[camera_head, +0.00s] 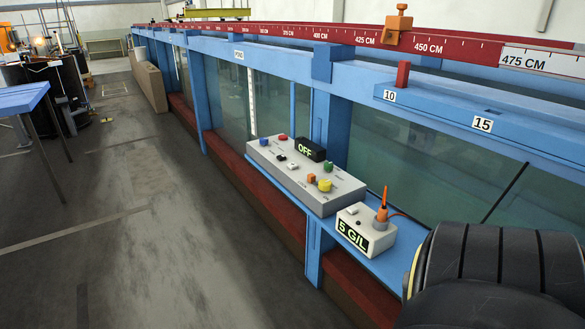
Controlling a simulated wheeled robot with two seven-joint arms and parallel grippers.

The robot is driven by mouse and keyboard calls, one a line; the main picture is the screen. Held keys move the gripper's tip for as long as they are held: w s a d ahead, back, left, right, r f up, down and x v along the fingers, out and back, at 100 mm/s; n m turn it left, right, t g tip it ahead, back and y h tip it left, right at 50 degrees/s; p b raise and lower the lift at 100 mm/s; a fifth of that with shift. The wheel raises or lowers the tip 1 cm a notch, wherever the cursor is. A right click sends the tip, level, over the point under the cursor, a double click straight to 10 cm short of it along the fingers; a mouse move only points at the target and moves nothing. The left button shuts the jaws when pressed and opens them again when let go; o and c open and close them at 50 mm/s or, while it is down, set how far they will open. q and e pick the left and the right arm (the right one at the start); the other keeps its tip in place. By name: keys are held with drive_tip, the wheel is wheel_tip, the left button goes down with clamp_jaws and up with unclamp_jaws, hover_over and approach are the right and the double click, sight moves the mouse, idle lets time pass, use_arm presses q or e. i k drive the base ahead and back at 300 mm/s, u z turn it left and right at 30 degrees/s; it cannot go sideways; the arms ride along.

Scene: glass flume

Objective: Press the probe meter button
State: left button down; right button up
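The probe meter (379,237) is a small white box on the blue ledge along the flume. Its dark display (352,236) reads "5 G/L" in light green. An orange probe (384,200) stands upright in a holder on its top, with an orange cable running off to the right. A small white button-like part (351,210) and a small dark one (358,222) show on the top face; which is the button I cannot tell. A black ridged part of my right arm fills the lower right corner, right of the meter. Neither gripper is in view.
A grey control panel (331,200) with several coloured buttons and an "OFF" display (311,149) sits left of the meter. Blue flume posts and glass (420,160) stand behind. A red scale rail (300,33) runs above.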

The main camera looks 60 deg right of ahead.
sight(352, 210)
drive_tip(key=i, duration=0.55)
drive_tip(key=z, duration=3.05)
drive_tip(key=i, duration=0.5)
drive_tip(key=z, duration=0.05)
